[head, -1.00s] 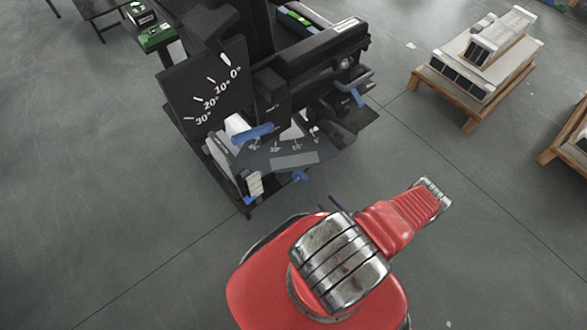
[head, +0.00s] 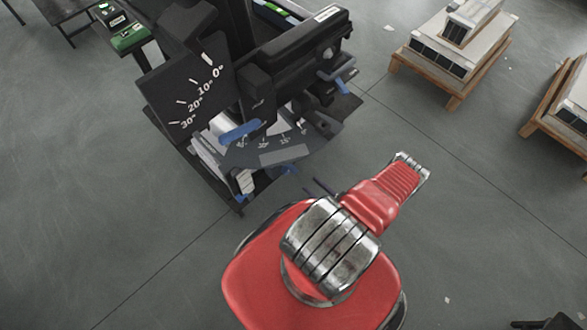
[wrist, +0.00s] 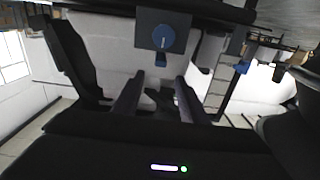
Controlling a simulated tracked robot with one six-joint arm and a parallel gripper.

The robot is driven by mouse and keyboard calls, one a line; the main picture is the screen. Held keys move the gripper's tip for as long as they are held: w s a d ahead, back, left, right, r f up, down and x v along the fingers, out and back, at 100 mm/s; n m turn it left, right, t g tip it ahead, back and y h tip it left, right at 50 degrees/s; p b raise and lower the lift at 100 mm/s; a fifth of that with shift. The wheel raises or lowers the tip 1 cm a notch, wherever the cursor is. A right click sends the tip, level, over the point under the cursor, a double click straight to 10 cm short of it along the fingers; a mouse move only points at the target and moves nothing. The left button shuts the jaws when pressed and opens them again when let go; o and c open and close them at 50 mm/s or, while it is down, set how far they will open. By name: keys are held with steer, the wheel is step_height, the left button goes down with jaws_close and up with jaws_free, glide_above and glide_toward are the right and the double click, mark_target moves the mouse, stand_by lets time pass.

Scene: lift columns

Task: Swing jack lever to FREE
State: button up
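The black machine (head: 290,60) with an angle scale stands ahead of me in the head view. It carries several blue handles: one at the front left (head: 240,131), one on the right side (head: 343,84) and a small one low down (head: 290,168). I cannot tell which is the jack lever, and no FREE mark is legible. My gripper (wrist: 160,88) is open and empty in the wrist view; the red arm mostly hides it in the head view. Beyond its fingertips is a round blue knob (wrist: 163,38) on a grey plate, apart from the fingers.
Wooden pallets with pale stacked blocks stand at the right (head: 455,60) and far right (head: 565,110). A green-topped stand (head: 128,38) is at the back left. The grey floor (head: 110,200) is clear left of the machine. A dark object (head: 545,322) shows at the lower right.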

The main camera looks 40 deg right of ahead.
mark_target(297, 172)
steer(key=shift+w+a, duration=0.15)
steer(key=shift+w, duration=5.9)
steer(key=shift+c, duration=0.4)
jaws_close()
